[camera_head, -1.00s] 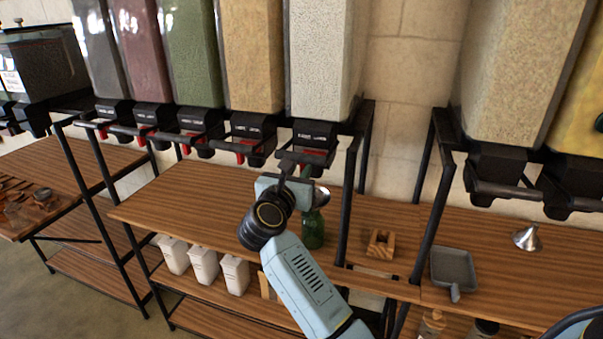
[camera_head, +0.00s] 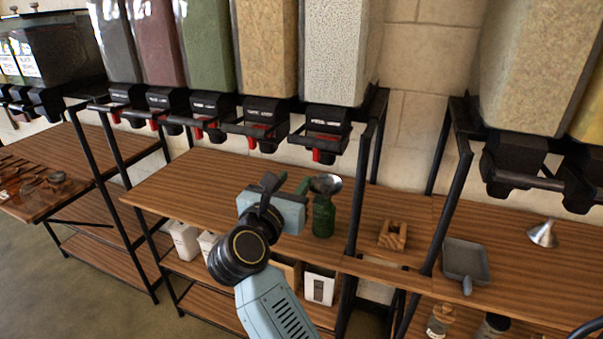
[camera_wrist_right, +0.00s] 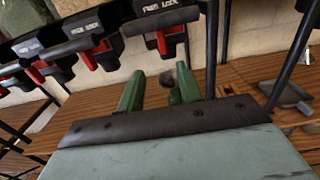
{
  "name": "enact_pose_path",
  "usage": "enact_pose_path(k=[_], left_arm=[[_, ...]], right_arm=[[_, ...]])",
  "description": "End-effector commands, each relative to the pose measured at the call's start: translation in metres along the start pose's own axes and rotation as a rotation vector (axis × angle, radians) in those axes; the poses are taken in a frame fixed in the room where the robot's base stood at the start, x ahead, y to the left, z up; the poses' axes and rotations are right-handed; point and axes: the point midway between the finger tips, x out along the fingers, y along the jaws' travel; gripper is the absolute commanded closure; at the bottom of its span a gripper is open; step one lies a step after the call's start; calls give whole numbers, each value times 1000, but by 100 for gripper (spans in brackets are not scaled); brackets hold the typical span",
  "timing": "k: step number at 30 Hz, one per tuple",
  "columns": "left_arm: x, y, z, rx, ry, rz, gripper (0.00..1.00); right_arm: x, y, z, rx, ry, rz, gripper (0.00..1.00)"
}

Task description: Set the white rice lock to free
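The white rice dispenser (camera_head: 335,50) is the speckled white column at the right end of the left rack. Its black lock block (camera_head: 326,120) has a red tab (camera_head: 326,156) hanging below. The tab also shows in the right wrist view (camera_wrist_right: 161,43), under a label reading FREE and LOCK; I cannot tell which side it is set to. My right gripper (camera_head: 286,184) is below and left of the block, apart from it. In the right wrist view its green fingers (camera_wrist_right: 158,90) are spread and empty. My left gripper is not in view.
Neighbouring dispensers have similar red tabs, including the brown one (camera_head: 265,45). A rack post (camera_head: 358,190), wooden block (camera_head: 393,235) and grey scoop (camera_head: 465,262) lie right.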

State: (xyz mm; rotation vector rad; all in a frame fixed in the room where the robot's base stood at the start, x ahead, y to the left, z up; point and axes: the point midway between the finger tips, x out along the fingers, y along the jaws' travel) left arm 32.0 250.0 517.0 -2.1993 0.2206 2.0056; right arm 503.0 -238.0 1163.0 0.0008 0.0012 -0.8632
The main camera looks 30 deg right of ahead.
Motion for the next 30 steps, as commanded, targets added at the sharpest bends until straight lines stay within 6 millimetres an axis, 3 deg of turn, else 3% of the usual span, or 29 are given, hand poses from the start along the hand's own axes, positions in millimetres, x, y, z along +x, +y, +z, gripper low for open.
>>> enact_pose_path(k=[6,23,26,29,30], left_arm=[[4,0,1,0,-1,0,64],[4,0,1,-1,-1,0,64],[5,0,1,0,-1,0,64],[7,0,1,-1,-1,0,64],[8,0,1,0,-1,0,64]], right_arm=[[-21,0,0,0,0,1,65],[-23,1,-2,-16,-6,2,65],[-21,6,-16,-140,-57,13,65],[-21,21,-51,-438,-176,57,65],[-24,30,-74,-604,-241,91,65]])
